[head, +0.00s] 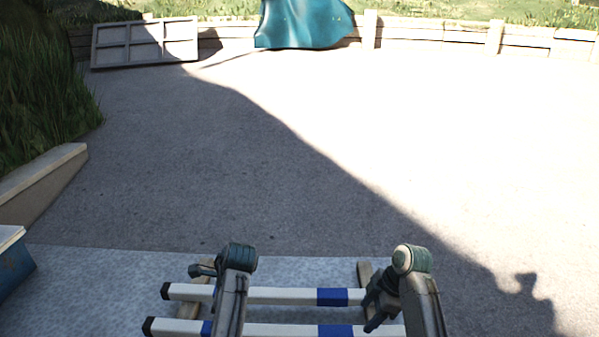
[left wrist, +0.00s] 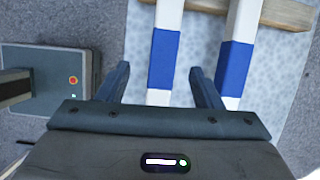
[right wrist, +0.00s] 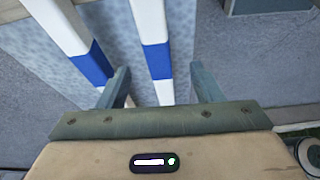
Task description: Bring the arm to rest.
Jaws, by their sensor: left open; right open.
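My right gripper (head: 374,312) is at the lower middle of the head view, by the right part of two white bars with blue bands. The far bar (head: 275,295) and near bar (head: 270,330) lie across two wooden supports. In the right wrist view my right gripper (right wrist: 158,76) has its fingers apart, with one bar (right wrist: 147,25) showing in the gap, not gripped. In the left wrist view my left gripper (left wrist: 160,74) is also open, with a bar (left wrist: 165,60) beyond its gap. In the head view my left gripper (head: 203,269) is partly hidden by its arm.
The bars and supports stand on a pale mat (head: 100,290). A blue box (head: 14,262) is at the left edge. A grey box with a red button (left wrist: 60,80) is in the left wrist view. A framed panel (head: 145,42) and teal sheet (head: 303,24) are far off; the paving between is clear.

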